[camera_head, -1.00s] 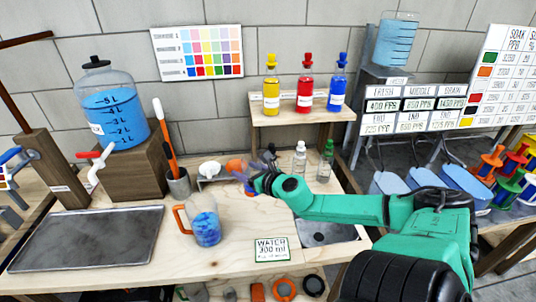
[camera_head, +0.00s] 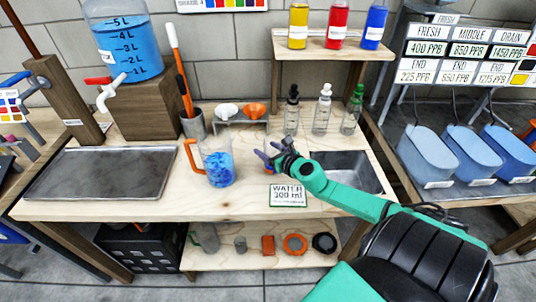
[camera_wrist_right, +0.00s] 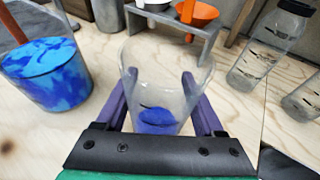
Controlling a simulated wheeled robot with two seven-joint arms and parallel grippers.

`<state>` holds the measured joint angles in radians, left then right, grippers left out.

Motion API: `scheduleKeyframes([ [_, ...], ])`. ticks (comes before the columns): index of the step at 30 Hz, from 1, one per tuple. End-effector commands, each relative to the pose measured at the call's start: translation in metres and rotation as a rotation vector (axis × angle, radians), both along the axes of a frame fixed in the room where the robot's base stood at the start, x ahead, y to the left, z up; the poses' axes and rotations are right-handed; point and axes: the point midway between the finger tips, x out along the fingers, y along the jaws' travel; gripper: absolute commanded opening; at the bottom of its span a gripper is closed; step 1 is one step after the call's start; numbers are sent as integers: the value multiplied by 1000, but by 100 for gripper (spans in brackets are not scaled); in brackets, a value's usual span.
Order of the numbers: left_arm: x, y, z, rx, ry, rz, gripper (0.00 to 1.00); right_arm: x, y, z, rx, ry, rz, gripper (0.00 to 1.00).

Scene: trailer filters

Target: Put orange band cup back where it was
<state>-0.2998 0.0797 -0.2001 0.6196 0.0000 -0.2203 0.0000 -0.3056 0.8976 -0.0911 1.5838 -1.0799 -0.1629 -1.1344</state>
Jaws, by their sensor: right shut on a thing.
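My right gripper (camera_wrist_right: 160,105) is shut on a clear cup (camera_wrist_right: 165,75) with a little blue liquid at its bottom; no orange band is clear on it in the wrist view. In the head view the right gripper (camera_head: 275,158) is over the workbench (camera_head: 130,205), between the blue-filled pitcher and the sink, with the cup mostly hidden behind it and a bit of orange showing below. The pitcher (camera_head: 219,168) with an orange handle stands to its left; it also shows in the wrist view (camera_wrist_right: 48,72). My left gripper is not in view.
A small rack with white and orange funnels (camera_head: 254,111) stands behind the gripper. Dropper bottles (camera_head: 322,112) stand behind right, near the sink (camera_head: 345,172). A water sign (camera_head: 288,195) lies in front. A metal tray (camera_head: 100,172) is at left. A lower shelf (camera_head: 260,258) holds rings and blocks.

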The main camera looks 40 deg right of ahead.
Motion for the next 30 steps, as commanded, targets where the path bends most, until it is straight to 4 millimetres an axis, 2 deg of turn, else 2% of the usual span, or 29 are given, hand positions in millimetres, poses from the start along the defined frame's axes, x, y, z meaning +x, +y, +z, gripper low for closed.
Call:
scheduleKeyframes([
  [1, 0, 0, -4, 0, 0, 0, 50, 0, -1, -5, 1, -1, -1, 0],
  [10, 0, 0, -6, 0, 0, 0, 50, 0, 0, -7, -1, 0, 0, 0],
  [11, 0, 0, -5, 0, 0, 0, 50, 0, 0, -7, -1, 0, 0, 74],
  [12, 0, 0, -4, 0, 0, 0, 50, 0, 0, -6, -1, 0, 0, 89],
  [13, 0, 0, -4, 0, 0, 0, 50, 0, 0, -6, -1, 0, 0, 100],
  [22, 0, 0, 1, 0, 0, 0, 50, 0, 0, 0, -1, 0, 0, 100],
  [30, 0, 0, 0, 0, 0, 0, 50, -31, 3, 5, -2, 4, 2, 100],
])
